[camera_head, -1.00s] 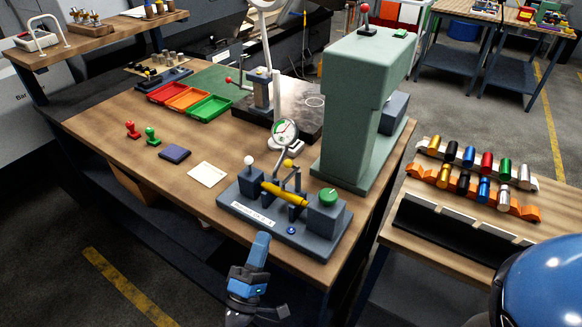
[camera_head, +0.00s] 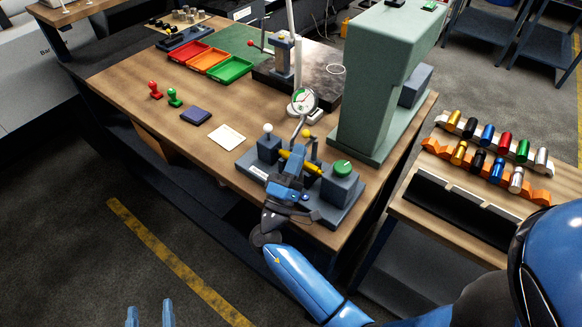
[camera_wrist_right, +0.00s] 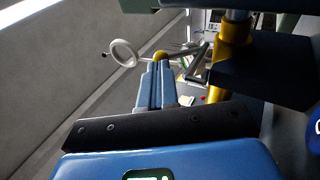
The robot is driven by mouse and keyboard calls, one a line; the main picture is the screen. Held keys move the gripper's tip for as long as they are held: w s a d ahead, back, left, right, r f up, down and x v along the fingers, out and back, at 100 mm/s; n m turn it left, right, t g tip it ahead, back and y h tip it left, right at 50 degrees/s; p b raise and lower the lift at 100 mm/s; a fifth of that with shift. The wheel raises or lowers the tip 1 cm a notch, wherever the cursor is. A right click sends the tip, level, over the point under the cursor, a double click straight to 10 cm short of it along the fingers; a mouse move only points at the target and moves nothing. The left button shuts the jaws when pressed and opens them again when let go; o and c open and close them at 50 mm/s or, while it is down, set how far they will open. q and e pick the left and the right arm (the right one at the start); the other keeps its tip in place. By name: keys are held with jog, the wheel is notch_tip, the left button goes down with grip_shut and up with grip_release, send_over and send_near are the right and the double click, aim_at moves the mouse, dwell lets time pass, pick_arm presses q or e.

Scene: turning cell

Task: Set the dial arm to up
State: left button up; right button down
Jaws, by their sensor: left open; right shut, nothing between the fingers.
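The dial gauge (camera_head: 302,102), round with a white face, stands above the grey fixture (camera_head: 345,216) in the head view. A yellow ball (camera_head: 306,133) on a thin grey rod is just below it, behind a yellow cylinder (camera_head: 312,168). My right gripper (camera_head: 295,156) is shut and empty over the fixture, and its fingers cover part of the cylinder. In the right wrist view its fingertips (camera_wrist_right: 160,66) lie close to the yellow ball (camera_wrist_right: 161,56); I cannot tell whether they touch. My left gripper (camera_head: 150,314) is open and empty at the bottom left, far from the fixture.
A green knob (camera_head: 343,167) is at the fixture's right and a white ball lever (camera_head: 268,128) at its left. A tall green press (camera_head: 378,90) stands behind it. A card (camera_head: 227,136) lies to the left. A side table with coloured cylinders (camera_head: 486,134) is at right.

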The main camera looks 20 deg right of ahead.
jog(key=shift+w+d+r, duration=0.35)
jog(key=shift+w+d, duration=0.05)
jog(key=shift+w, duration=0.1)
jog(key=shift+r+p, duration=0.15)
jog(key=shift+p, duration=0.15)
